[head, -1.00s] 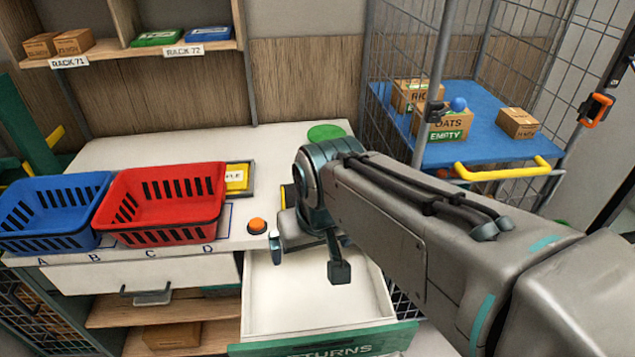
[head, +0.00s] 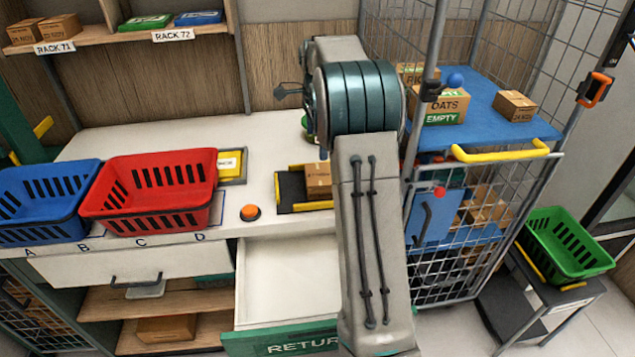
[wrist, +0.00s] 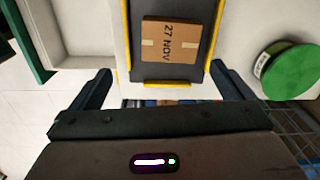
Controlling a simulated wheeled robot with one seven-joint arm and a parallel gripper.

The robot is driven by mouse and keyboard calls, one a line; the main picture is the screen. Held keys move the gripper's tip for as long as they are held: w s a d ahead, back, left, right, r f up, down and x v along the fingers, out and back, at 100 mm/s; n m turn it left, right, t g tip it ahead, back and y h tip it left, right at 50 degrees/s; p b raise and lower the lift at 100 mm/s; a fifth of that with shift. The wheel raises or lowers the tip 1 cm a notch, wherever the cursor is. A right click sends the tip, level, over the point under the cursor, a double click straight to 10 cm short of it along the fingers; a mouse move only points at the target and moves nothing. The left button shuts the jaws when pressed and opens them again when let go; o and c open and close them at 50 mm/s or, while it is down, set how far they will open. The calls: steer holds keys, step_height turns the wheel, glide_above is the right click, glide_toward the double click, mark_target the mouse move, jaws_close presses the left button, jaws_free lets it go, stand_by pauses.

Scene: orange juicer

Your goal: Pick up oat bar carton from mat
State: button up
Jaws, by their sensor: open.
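The oat bar carton (wrist: 169,48) is a small brown box with tape and the print "27 NOV" in the wrist view. It lies on a dark mat with yellow edges (wrist: 141,74). In the head view the carton (head: 318,180) shows partly behind my arm, on the mat (head: 290,190). My gripper (wrist: 162,85) is open and empty in the wrist view, its two fingers spread wide at either side of the picture. The carton lies ahead of the gap between the fingers, not between them.
A green-lidded tub (wrist: 288,70) stands right of the mat in the wrist view. In the head view, a red basket (head: 150,190) and blue basket (head: 45,200) stand left. The open returns drawer (head: 285,280) juts out below. A wire cage cart (head: 460,235) stands right.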

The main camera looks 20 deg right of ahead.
mark_target(318, 174)
steer(key=shift+m, duration=0.9)
steer(key=f, duration=0.3)
steer(key=w+d+f, duration=0.1)
steer(key=f, duration=0.2)
steer(key=w+d+f, duration=0.1)
steer(key=f, duration=0.3)
steer(key=shift+p, duration=0.3)
steer(key=shift+a+f+p, duration=0.15)
steer(key=shift+f+p, duration=0.3)
steer(key=shift+f, duration=1.15)
steer(key=shift+a+f+p, duration=0.15)
steer(key=shift+f+p, duration=0.3)
steer(key=shift+f, duration=1.1)
steer(key=c, duration=0.7)
